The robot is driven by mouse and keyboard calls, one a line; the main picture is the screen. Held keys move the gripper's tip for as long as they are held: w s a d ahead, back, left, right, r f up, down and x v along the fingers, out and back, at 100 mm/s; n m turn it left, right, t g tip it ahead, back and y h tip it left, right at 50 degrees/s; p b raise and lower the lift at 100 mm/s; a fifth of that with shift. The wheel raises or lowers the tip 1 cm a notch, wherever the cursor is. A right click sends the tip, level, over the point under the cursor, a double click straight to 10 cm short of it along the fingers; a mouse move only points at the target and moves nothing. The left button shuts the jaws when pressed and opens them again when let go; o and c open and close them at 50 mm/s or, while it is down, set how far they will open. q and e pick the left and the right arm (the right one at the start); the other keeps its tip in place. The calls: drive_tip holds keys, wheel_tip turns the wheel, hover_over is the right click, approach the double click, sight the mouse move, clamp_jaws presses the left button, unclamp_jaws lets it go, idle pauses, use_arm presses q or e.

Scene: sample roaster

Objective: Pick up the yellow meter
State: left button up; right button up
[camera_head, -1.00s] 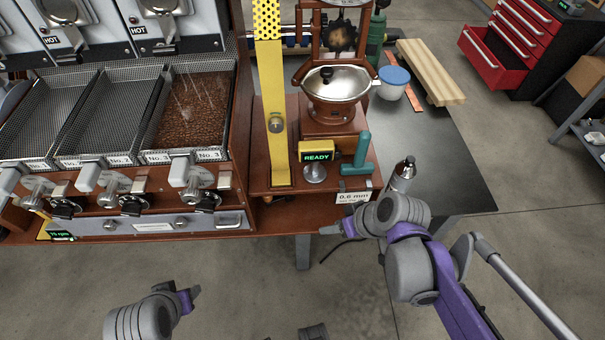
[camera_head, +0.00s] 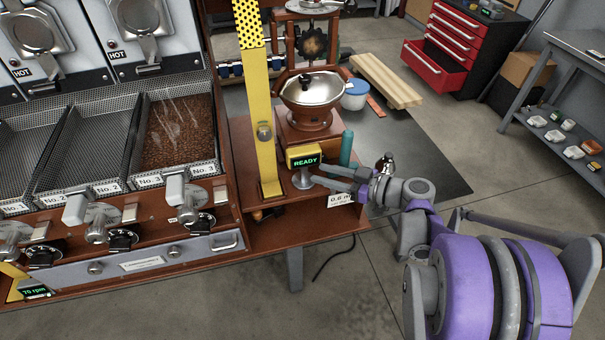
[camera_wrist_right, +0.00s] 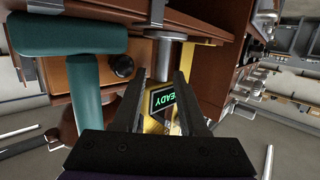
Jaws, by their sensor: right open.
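The yellow meter (camera_head: 303,157) has a green READY display and sits on a short metal stand on the wooden base of the grinder. My right gripper (camera_head: 324,173) is open, its fingers pointing left just in front of the meter. In the right wrist view the meter (camera_wrist_right: 153,124) appears upside down between the two open fingers (camera_wrist_right: 162,78), display facing me. Whether the fingers reach around its body or are still short of it, I cannot tell. The left gripper is not in view.
A teal handle (camera_head: 347,148) stands close to the right of the meter and looms large in the right wrist view (camera_wrist_right: 75,38). A tall yellow post (camera_head: 262,125) rises to its left. A white label (camera_head: 341,199) hangs on the base's front edge.

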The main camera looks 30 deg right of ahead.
sight(304, 170)
drive_tip(key=shift+x, duration=3.15)
drive_tip(key=shift+s+a, duration=0.15)
clamp_jaws()
